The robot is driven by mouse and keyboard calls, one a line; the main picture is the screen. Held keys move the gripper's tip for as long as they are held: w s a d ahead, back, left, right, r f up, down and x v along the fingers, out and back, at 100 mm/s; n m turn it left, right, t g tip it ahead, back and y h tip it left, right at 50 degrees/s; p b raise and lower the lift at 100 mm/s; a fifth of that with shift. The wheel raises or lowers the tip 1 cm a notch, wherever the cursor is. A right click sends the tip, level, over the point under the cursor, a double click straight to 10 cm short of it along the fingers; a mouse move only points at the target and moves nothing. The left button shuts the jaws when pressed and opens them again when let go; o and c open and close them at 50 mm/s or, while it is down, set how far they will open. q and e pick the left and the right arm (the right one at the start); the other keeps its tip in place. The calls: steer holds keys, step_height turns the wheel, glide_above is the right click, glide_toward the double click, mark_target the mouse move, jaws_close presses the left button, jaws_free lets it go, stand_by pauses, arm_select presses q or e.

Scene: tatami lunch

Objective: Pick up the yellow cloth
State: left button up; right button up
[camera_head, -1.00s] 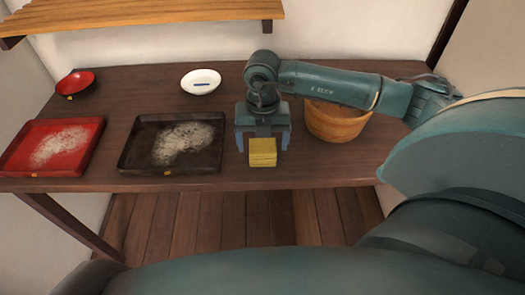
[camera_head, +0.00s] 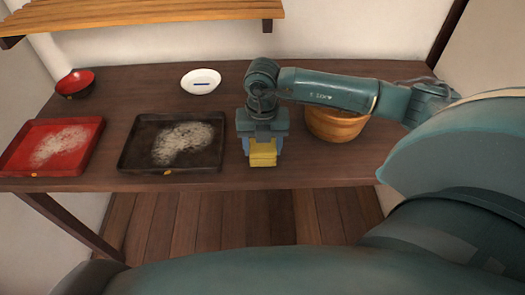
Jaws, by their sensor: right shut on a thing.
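The yellow cloth (camera_head: 263,153) is a small folded block near the front edge of the dark wooden table, right of the black tray. My right gripper (camera_head: 263,148) points down over it, with its fingers closed in on the cloth's two sides. The cloth's upper part is hidden by the gripper. I cannot tell whether the cloth touches the table. My left gripper is not in view.
A black tray (camera_head: 128,158) and a red tray (camera_head: 96,137), both with whitish patches, lie to the left on the table (camera_head: 330,172). A red bowl (camera_head: 75,83) and a white dish (camera_head: 201,81) stand behind. A wooden tub (camera_head: 336,124) stands right of the gripper. A slatted shelf (camera_head: 140,14) hangs above.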

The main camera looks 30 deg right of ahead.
mark_target(262, 145)
step_height(262, 145, up, 10)
steer(key=o, duration=0.4)
steer(key=c, duration=0.3)
stand_by(0.3)
steer(key=shift+c, duration=0.2)
